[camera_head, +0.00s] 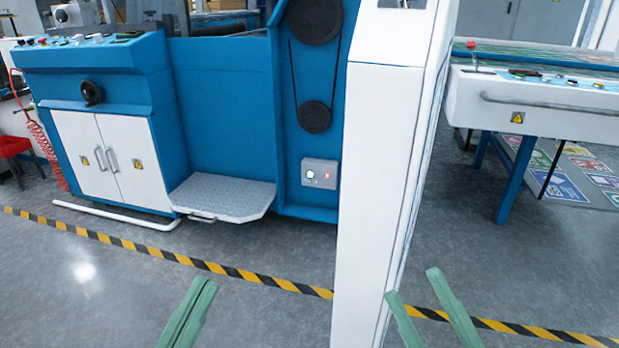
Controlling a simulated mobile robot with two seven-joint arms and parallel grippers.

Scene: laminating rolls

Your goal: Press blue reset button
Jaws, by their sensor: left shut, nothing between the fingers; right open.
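I cannot make out a blue reset button for certain; the controls are too small in the head view. A sloped control panel (85,40) with small buttons and a red knob (41,42) tops the blue cabinet at the far left. A second row of controls (550,80) sits on the white machine at the right. My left gripper (203,283) is shut and empty, low in front of the floor stripe. My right gripper (412,282) is open and empty, in front of the white column's lower right edge. Both are well away from the panels.
A tall white column (380,160) stands between the two machine sections. A grey step plate (222,196) juts out from the blue machine (222,110). A yellow-black stripe (235,273) crosses the grey floor, which is clear in front.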

